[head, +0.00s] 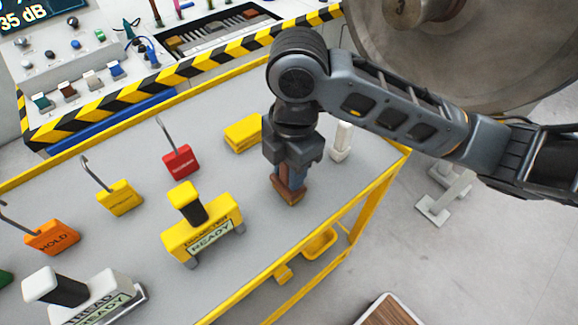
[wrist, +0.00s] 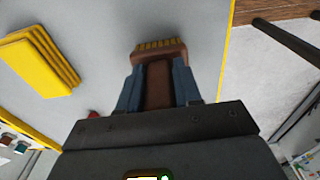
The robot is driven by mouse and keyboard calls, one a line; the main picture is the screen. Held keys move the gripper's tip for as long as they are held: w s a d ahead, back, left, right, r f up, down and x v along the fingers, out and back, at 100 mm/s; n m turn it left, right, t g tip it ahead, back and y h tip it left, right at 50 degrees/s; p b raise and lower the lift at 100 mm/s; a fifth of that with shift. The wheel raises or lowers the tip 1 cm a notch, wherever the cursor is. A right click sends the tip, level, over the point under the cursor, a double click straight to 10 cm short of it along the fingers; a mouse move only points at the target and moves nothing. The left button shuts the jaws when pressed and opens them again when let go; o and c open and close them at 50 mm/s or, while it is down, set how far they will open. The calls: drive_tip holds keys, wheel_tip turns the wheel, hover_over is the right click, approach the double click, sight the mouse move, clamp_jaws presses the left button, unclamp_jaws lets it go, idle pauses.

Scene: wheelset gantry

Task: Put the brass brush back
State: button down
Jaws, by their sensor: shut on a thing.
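The brass brush (head: 289,193) has a brown body and shows below my gripper (head: 292,172), over the right part of the grey cart top (head: 330,185). My gripper is shut on the brush, with blue-grey fingers on both sides of it. In the wrist view the brush (wrist: 158,62) points away from me, and its yellow brass bristles show at the far end. I cannot tell whether the brush touches the cart top or hangs just above it.
A yellow block or stack of pads (head: 243,133) lies left of the brush. A yellow "READY" device (head: 203,232), a red tagged lock (head: 180,161) and a white upright piece (head: 342,141) stand nearby. A striped console (head: 150,80) borders the back; a large metal wheel (head: 460,50) looms right.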

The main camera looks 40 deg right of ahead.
drive_tip(key=shift+f, duration=0.15)
drive_tip(key=c, duration=0.8)
unclamp_jaws()
drive_tip(key=shift+o, duration=0.2)
drive_tip(key=shift+r, duration=0.2)
drive_tip(key=r, duration=0.4)
drive_tip(key=r+p, duration=0.1)
drive_tip(key=r, duration=0.7)
drive_tip(key=shift+d, duration=0.4)
